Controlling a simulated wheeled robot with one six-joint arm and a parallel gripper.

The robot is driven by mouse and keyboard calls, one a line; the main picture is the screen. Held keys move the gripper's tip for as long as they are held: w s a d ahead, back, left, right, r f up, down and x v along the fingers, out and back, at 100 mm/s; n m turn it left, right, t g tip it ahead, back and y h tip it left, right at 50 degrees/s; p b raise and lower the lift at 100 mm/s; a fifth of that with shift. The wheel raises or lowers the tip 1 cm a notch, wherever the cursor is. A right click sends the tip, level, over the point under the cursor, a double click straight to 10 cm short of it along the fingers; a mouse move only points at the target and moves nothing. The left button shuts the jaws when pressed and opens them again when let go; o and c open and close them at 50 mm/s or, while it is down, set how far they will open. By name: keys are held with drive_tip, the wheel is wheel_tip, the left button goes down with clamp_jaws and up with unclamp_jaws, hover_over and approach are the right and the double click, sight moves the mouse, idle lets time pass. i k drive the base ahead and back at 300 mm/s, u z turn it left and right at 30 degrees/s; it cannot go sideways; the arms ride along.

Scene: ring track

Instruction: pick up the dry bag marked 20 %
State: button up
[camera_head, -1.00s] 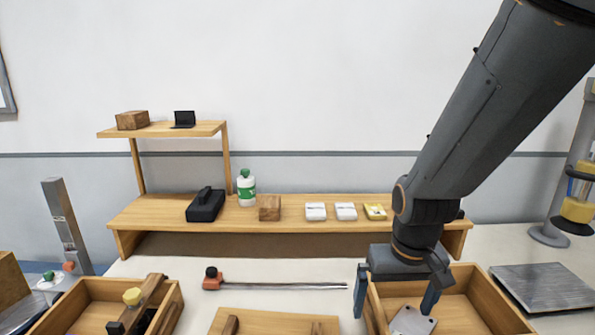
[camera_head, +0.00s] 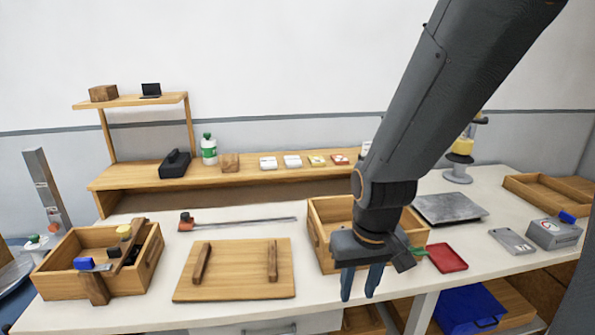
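I cannot make out a 20 % mark on anything. Several small packets lie in a row on the long wooden shelf: a white packet (camera_head: 268,163), a second white packet (camera_head: 292,161), a yellow packet (camera_head: 317,161) and a red and white packet (camera_head: 340,159). Their print is too small to read, so I cannot tell whether one is the dry bag. My gripper (camera_head: 360,287) points down in front of the right wooden box (camera_head: 325,222), well short of the shelf. Its fingers are apart with nothing visible between them. My arm hides the shelf's right end and part of that box.
A wooden board with handles (camera_head: 235,268) lies mid-table, with a left wooden box (camera_head: 150,262) beside it. A red tray (camera_head: 447,257), a grey plate (camera_head: 450,208) and a grey case (camera_head: 553,233) stand at the right. A blue bin (camera_head: 470,308) sits below the tabletop.

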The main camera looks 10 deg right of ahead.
sight(295, 161)
drive_tip(key=z, duration=0.1)
drive_tip(key=k, duration=0.2)
drive_tip(key=u, duration=0.4)
drive_tip(key=i, duration=1.1)
drive_tip(key=z, duration=0.3)
